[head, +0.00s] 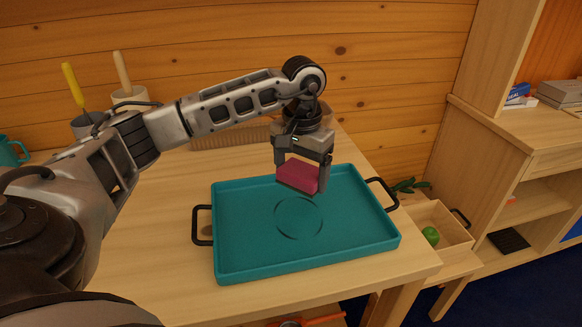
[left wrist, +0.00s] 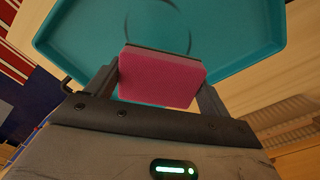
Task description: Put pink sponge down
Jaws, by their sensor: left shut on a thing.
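The pink sponge (head: 298,175) is a flat block with a darker layer on one side. My left gripper (head: 300,182) is shut on it, with a finger at each end, and points down over the teal tray (head: 345,245). The sponge also shows between the fingers in the left wrist view (left wrist: 160,78). The sponge looks to be above the tray's floor, over its back part; the exact gap is hard to tell. The tray has black handles and a dark ring outline on its floor, which is bare. My right gripper is not in view.
The tray rests on a wooden table (head: 150,262) against a log wall. Pots with long-handled tools (head: 128,98) and a teal mug (head: 10,152) stand at the back left. A wooden crate with a green item (head: 431,236) and shelves (head: 525,200) are at the right.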

